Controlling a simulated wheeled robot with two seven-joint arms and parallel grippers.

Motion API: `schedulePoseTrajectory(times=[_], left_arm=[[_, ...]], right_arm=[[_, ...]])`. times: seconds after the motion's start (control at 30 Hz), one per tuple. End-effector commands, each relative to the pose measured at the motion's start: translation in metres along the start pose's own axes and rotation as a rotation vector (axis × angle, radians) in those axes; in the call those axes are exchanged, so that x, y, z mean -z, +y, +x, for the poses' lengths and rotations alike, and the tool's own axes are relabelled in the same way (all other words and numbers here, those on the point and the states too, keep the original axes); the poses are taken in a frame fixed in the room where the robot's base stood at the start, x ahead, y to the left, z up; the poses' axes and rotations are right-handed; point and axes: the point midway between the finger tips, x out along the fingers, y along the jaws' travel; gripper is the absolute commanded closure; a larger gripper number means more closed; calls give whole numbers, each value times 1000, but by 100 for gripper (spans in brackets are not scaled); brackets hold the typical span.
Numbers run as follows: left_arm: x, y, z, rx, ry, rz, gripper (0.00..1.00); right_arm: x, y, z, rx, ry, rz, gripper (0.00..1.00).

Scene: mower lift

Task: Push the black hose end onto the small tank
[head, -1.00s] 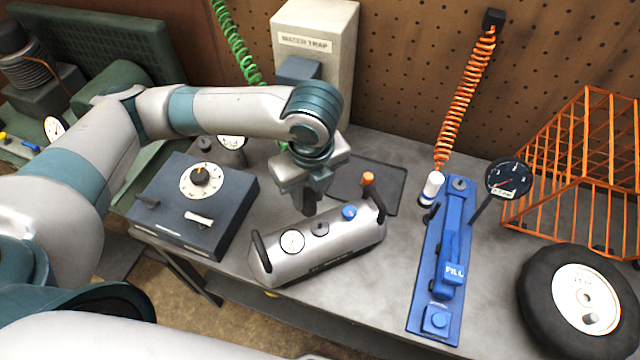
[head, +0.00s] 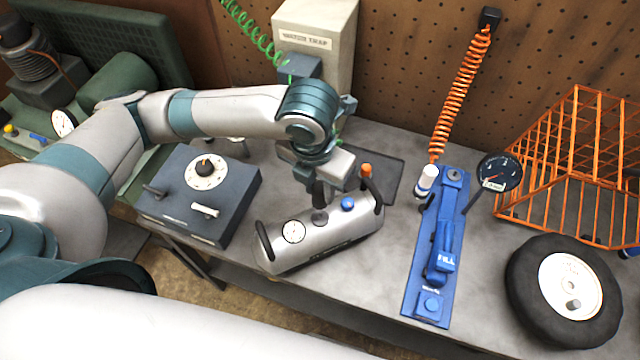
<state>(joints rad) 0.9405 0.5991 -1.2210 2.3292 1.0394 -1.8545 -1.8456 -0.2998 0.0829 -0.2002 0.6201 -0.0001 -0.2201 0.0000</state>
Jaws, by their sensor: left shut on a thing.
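The small tank (head: 330,241) is a silver cylinder lying on the grey bench, with a round white gauge, a blue knob, an orange-topped fitting and dark end handles. My left gripper (head: 318,186) is above its middle, pointing down, and is shut on the black hose end (head: 319,197). The hose end is upright, directly over the dark round port (head: 320,218) on top of the tank. It appears to meet the port; I cannot tell whether it is pushed on. The green coiled hose (head: 255,38) is partly hidden behind my left arm. My right gripper is out of view.
A dark box with a dial (head: 182,218) stands left of the tank. The water trap (head: 335,45) stands behind my left wrist. A blue fill station (head: 432,270) with an orange coiled hose (head: 460,90), a wheel (head: 520,290) and an orange cage (head: 520,195) are to the right.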

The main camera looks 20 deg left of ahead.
Motion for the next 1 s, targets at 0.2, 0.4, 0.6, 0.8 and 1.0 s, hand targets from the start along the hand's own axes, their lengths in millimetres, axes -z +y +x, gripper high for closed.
schedulePoseTrajectory(times=[0.2, 0.4, 0.6, 0.8, 1.0], left_arm=[[0, 0, 0, 0, 0, -1, 100], [1, 0, 8, 0, 0, -2, 100], [3, 0, 23, 0, 0, -2, 100], [5, 0, 40, 1, 0, -2, 100], [6, 0, 53, 1, -1, -1, 100]], right_arm=[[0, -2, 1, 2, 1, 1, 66], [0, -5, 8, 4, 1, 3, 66], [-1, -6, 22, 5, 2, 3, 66], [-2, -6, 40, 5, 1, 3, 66], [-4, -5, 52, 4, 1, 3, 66]])
